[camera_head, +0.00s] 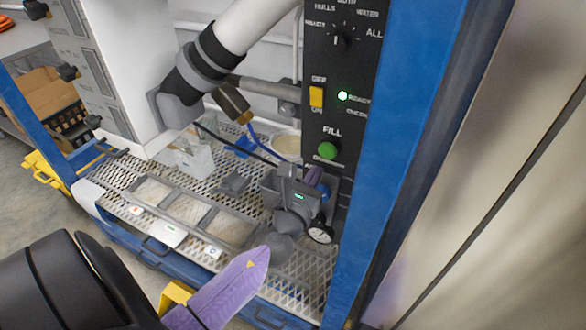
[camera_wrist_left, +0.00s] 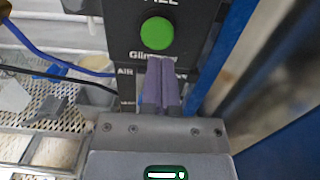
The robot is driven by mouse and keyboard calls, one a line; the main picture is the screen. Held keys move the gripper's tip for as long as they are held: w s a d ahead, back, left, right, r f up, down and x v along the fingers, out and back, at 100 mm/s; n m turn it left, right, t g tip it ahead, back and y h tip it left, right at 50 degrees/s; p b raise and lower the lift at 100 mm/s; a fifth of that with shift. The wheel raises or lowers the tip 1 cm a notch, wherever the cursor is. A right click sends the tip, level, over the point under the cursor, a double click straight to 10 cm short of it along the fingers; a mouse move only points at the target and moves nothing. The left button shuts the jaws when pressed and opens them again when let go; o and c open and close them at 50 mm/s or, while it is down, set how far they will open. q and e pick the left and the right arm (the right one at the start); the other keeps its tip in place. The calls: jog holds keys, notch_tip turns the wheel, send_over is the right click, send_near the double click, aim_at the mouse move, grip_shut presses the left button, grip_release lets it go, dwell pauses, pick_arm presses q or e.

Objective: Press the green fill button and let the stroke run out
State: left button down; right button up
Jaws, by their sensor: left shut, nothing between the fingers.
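The round green fill button (camera_head: 326,150) sits on the black control panel (camera_head: 352,125) under the word FILL. It also shows in the wrist view (camera_wrist_left: 157,33), whole and uncovered. My left gripper (camera_head: 315,177) is in front of the panel, just below the button. Its purple fingers (camera_wrist_left: 160,63) are shut together with nothing between them. In the wrist view their tips appear below the button, over the lettering under it; I see no contact with the button. How far the tips are from the panel is hard to tell. My right gripper is not in view.
Above the button are a yellow switch (camera_head: 316,96), a lit green light (camera_head: 342,96) and a selector knob (camera_head: 340,40). A blue post (camera_head: 400,130) stands right of the panel. Trays of pale material (camera_head: 187,209) sit on the mesh shelf. A dial gauge (camera_head: 321,235) is below the gripper.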

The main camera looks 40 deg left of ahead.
pick_arm(q)
jog(key=b+v, duration=0.1)
jog(key=v, duration=0.7)
jog(key=shift+s+a, duration=0.2)
jog(key=shift+f, duration=0.15)
